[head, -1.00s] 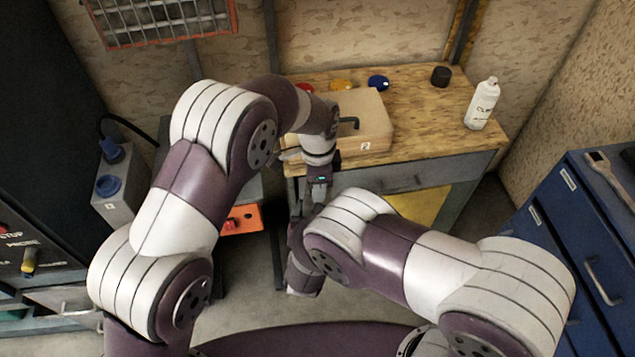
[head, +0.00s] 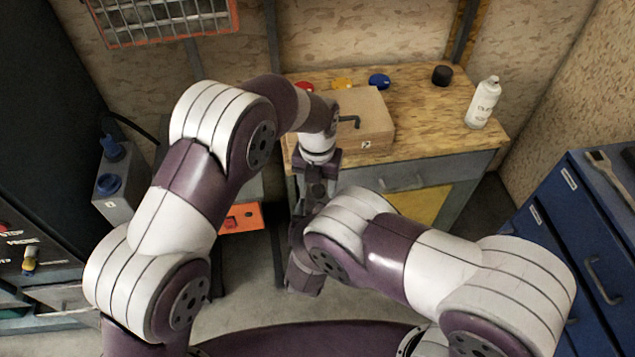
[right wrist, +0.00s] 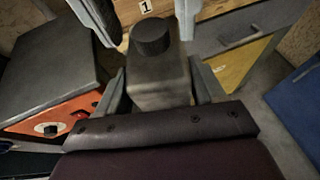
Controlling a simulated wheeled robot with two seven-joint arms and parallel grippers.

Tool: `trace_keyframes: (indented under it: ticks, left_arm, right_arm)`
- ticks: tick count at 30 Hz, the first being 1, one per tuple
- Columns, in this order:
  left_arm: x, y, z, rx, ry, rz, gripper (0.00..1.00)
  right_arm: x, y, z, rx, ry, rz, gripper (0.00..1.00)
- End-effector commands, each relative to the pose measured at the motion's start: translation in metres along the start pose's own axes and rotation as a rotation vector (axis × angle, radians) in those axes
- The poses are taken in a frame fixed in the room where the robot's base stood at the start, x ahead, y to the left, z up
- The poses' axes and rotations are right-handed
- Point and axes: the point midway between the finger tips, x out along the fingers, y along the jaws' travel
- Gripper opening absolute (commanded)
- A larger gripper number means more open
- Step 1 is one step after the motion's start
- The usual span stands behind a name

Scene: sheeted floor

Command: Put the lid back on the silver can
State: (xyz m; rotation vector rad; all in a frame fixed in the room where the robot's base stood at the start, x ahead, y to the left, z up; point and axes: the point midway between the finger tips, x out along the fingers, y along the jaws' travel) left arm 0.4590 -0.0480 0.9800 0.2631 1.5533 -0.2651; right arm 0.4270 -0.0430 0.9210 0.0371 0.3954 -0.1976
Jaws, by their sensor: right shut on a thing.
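In the right wrist view, the silver can (right wrist: 160,92) is a grey, box-shaped tin standing between the fingers of my right gripper (right wrist: 158,80), which is shut on it. A black round lid (right wrist: 150,38) sits on top of the can; whether it is fully seated I cannot tell. My left gripper (head: 315,190) points down at the centre of the head view. Its two pale fingers also show in the right wrist view, spread apart on either side of the lid with gaps. The can and lid are hidden behind my arms in the head view.
The wooden workbench (head: 420,120) holds a wooden box (head: 362,115) with a hex key, red, yellow (head: 342,84) and blue (head: 379,81) pieces, a black cylinder (head: 442,75) and a white bottle (head: 483,103). A blue cabinet (head: 570,230) stands right.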

Motion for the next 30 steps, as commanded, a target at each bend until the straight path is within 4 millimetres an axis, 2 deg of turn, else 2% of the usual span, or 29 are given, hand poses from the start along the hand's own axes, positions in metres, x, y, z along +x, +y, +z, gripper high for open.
trace_keyframes:
  ticks: [8, 18, 26, 27, 30]
  left_arm:
    - [-0.001, 0.0, -0.001, -0.001, 0.003, 0.0, 0.58]
    - [-0.042, -0.001, -0.001, -0.001, 0.004, 0.0, 0.58]
    - [-0.045, -0.001, -0.001, -0.001, 0.004, 0.0, 0.58]
    - [-0.044, -0.001, -0.001, -0.001, 0.005, 0.0, 0.54]
    - [-0.047, -0.001, 0.002, -0.001, -0.003, -0.002, 0.54]
  right_arm:
    - [0.0, 0.002, 0.003, 0.004, -0.006, 0.003, 0.0]
    - [0.0, 0.002, 0.003, 0.004, -0.007, 0.003, 0.0]
    - [0.0, 0.002, 0.003, 0.004, -0.007, 0.003, 0.0]
    - [0.0, 0.002, 0.003, 0.004, -0.007, 0.003, 0.0]
    - [0.0, 0.002, 0.003, 0.004, -0.007, 0.003, 0.0]
